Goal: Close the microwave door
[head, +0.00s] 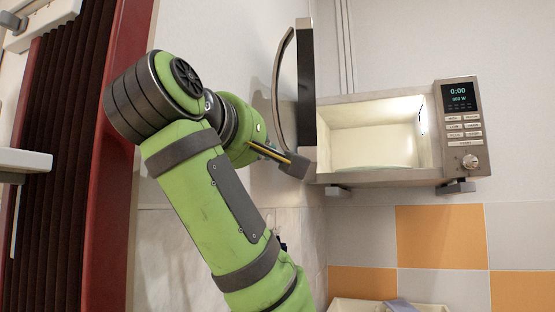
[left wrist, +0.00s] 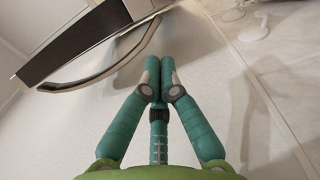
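The microwave (head: 370,140) has its door (head: 306,85) open, swung out to the left and seen nearly edge-on. A curved metal handle (head: 281,90) is on the door's left side. The cavity is lit, with a pale plate inside. The door (left wrist: 75,42) and handle (left wrist: 105,72) lie just left of the fingertips; contact cannot be told. My right gripper is out of view.
A control panel (head: 461,120) with display and knob is on the microwave's right. Grey and orange tiles (head: 440,235) cover the wall below. A pale container (head: 345,304) shows at the bottom edge. A dark red frame (head: 112,150) stands at the left.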

